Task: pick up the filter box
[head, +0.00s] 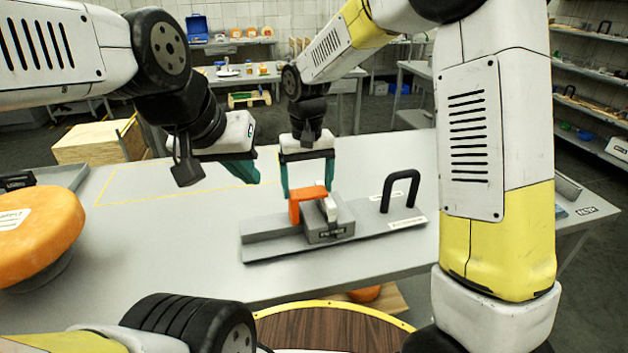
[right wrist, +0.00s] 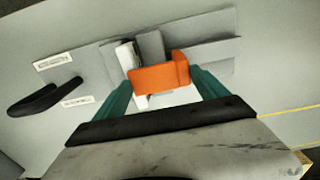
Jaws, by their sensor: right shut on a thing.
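The filter box (head: 326,232) is a small grey block with a dark label on its front. It sits on a long grey base plate (head: 275,247) on the table. A white lever (head: 330,208) stands at its right side. My right gripper (head: 307,190) points down, shut on an orange bracket-shaped handle (head: 295,208) at the box. The handle (right wrist: 160,77) lies between the teal fingers in the right wrist view, with the grey block (right wrist: 151,46) behind it. Whether the box touches the plate is hard to tell. My left gripper (head: 242,172) hangs empty to the left, seen side-on.
A black arched handle (head: 400,190) stands at the plate's right end. A wooden crate (head: 100,142) stands behind the table.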

